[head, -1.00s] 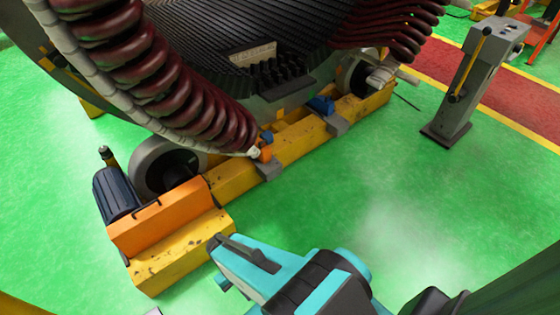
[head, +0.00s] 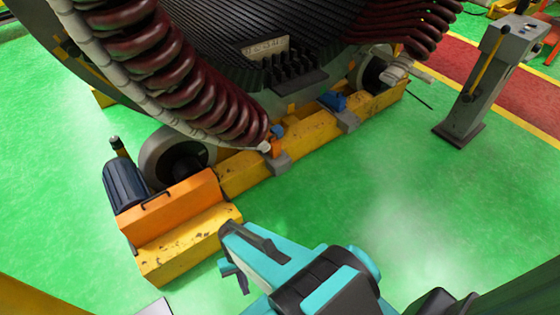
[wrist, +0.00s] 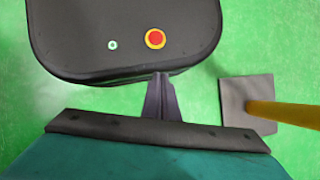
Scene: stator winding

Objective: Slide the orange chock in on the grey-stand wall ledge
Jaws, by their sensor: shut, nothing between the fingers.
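A small orange piece (head: 276,148), which looks like the orange chock, sits low beside the big stator, just behind a grey block (head: 279,163) on the yellow rail. The coils and the block partly hide it, and I cannot tell how it is seated. A second grey block (head: 348,121) stands further along the rail, with a blue piece (head: 332,101) beside it. My gripper (head: 238,280) is low in front of the rail's near end, well apart from the orange piece. In the wrist view my gripper's fingers (wrist: 160,88) are together and empty, over green floor.
The yellow rail (head: 238,178) carries rollers under the stator. An orange cover (head: 180,205) and a dark blue motor (head: 125,185) stand at its near end. A grey post (head: 480,85) with a yellow lever stands at right. Green floor between rail and post is clear.

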